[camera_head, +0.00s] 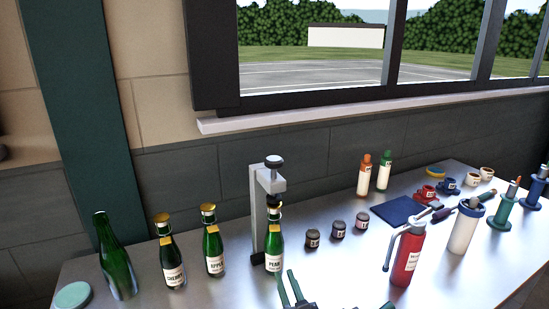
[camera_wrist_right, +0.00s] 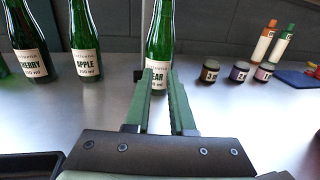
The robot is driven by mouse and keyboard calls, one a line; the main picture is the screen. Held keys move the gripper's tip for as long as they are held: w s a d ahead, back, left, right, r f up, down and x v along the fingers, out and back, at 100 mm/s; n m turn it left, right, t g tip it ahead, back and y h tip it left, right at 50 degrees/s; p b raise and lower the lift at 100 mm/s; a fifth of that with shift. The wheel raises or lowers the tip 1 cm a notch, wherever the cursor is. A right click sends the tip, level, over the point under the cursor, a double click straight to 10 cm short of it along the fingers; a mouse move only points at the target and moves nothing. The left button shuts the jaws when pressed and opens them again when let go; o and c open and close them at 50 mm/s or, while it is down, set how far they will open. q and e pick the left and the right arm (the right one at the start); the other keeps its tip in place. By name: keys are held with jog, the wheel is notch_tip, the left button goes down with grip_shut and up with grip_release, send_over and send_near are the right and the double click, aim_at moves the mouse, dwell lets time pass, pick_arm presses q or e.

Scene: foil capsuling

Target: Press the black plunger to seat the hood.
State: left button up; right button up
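A green bottle labelled PEAR (camera_head: 275,250) stands upright under the arm. My right gripper (camera_head: 288,276) is in front of and below the PEAR bottle, open and empty, well below the plunger. In the right wrist view the gripper's green fingers (camera_wrist_right: 160,76) are a little apart, with the PEAR bottle (camera_wrist_right: 159,42) beyond them. My left gripper is not in view.
Bottles labelled CHERRY (camera_head: 172,262) and APPLE (camera_head: 214,250) wear gold tops left of the press. A bare green bottle (camera_head: 116,265) stands farther left. Small jars (camera_head: 338,229) and a red canister (camera_head: 407,256) are to the right. A wall and window stand behind the table.

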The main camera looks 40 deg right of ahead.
grip_shut()
dwell(0.8)
